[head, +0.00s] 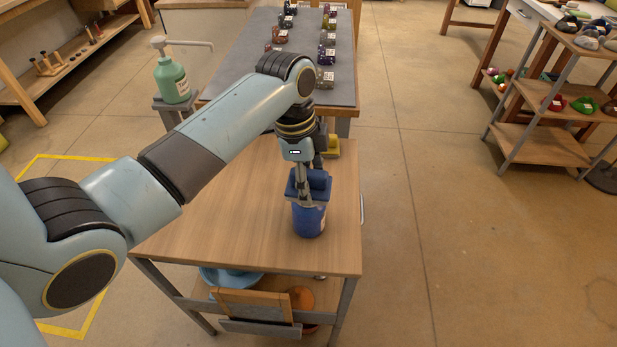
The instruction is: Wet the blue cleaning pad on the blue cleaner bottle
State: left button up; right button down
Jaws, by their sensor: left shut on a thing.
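The blue cleaner bottle (309,222) stands upright on the wooden cart top (225,215), with a small pale label on its side. The blue cleaning pad (319,183) is at the bottle's top and hides its upper end. My left gripper (303,190) comes down from above and is shut on the pad. I cannot tell whether the pad presses on the bottle or hovers just over it. My right gripper is not in view.
A yellow object (331,146) sits behind my gripper, partly hidden. A green pump bottle (171,78) stands on a small stand at the left. A grey table (265,80) holds several dice-like blocks. The cart top left of the blue bottle is clear.

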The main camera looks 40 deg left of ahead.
aim_at(311, 172)
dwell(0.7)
pick_arm(q)
jog(key=shift+s+f+p, duration=0.1)
jog(key=shift+f+p, duration=0.05)
jog(key=shift+p, duration=0.2)
dwell(0.9)
notch_tip(311, 172, up, 5)
jog(key=p, duration=0.6)
jog(key=shift+r, duration=1.1)
jog(key=shift+f, duration=0.1)
